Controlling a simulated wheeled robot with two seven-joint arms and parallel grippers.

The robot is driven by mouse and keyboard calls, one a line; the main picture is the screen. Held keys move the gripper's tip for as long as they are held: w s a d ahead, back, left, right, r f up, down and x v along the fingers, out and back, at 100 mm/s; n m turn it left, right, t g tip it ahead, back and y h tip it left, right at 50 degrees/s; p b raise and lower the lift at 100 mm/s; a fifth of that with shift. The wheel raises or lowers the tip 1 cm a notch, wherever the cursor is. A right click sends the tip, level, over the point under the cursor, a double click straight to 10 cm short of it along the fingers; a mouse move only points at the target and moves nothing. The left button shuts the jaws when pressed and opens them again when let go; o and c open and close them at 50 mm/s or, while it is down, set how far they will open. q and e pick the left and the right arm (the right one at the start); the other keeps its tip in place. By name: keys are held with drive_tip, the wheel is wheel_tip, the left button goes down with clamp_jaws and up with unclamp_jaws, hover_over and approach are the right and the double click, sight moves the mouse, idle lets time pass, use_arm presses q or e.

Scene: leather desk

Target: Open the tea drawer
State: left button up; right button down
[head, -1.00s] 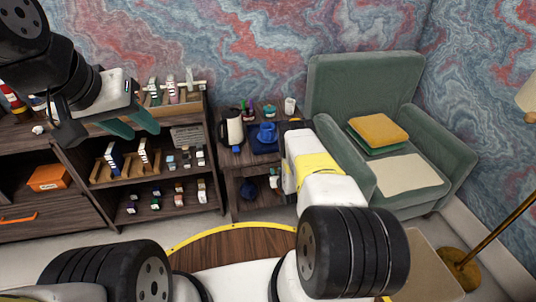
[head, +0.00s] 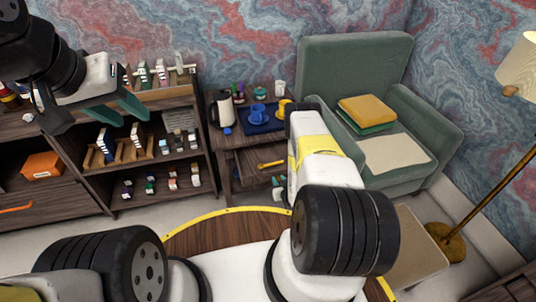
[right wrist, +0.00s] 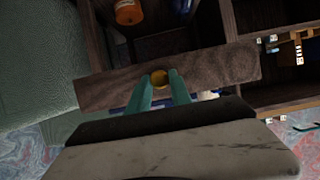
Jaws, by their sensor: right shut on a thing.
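The tea drawer front (right wrist: 215,75) is a dark wood board with a round gold knob (right wrist: 159,75). My right gripper (right wrist: 160,81) is shut on the knob, a teal finger on each side. In the head view my right arm hides the knob and gripper. The tea drawer (head: 247,163) shows there as pulled out from under the side table top, with a long yellow thing (head: 271,164) in it. My left gripper (head: 121,108) is open and empty in front of the shelf unit.
The side table (head: 222,142) bears a kettle (head: 221,109), a blue tray (head: 246,127) and cups. A green armchair (head: 355,75) stands close on its right. A shelf unit (head: 207,170) with small boxes stands on its left. A floor lamp (head: 490,195) is far right.

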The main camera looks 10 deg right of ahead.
drive_tip(key=shift+s, duration=0.2)
drive_tip(key=c, duration=1.2)
unclamp_jaws()
drive_tip(key=v, duration=0.7)
drive_tip(key=shift+s+r, duration=0.2)
drive_tip(key=shift+s, duration=0.15)
drive_tip(key=shift+w, duration=0.1)
